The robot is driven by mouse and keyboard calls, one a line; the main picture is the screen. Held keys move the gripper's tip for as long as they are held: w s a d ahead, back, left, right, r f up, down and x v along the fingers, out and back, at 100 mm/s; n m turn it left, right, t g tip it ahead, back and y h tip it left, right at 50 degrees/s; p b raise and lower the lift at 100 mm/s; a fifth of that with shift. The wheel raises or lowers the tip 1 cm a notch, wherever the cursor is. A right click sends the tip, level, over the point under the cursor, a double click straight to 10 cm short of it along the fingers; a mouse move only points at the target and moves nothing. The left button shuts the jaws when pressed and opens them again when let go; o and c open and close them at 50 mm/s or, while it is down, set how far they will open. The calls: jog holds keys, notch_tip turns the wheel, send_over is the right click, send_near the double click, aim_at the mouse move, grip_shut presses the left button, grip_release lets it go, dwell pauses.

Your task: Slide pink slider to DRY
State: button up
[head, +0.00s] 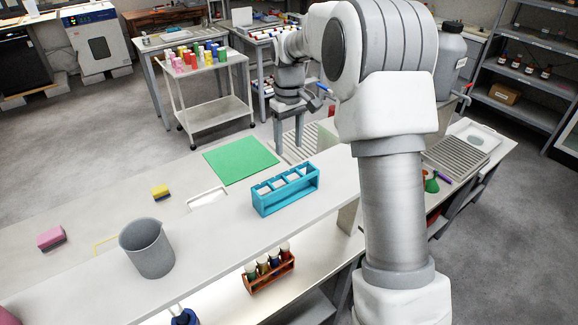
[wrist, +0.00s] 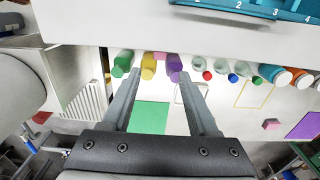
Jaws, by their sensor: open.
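I cannot make out a pink slider or the word DRY in either view. A white oven-like cabinet (head: 98,40) with a dark door window stands far off at the upper left in the head view, its controls too small to read. My gripper (head: 288,138) hangs over the far end of the bench in the head view, its fingers apart and pointing down. In the wrist view my gripper (wrist: 160,74) is open with nothing held between its fingers. Colored cylinders, green (wrist: 122,64), yellow (wrist: 148,66) and purple (wrist: 174,68), show beyond the fingertips.
A raised shelf carries a blue rack (head: 286,189) and a grey beaker (head: 148,248). A green mat (head: 241,160), a yellow block (head: 160,191) and a pink block (head: 51,238) lie on the bench. A trolley (head: 207,105) with colored bottles stands behind.

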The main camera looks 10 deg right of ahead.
notch_tip(320, 180, down, 9)
jog(key=shift+r+p, duration=0.2)
jog(key=shift+p, duration=0.1)
grip_shut()
dwell(1.4)
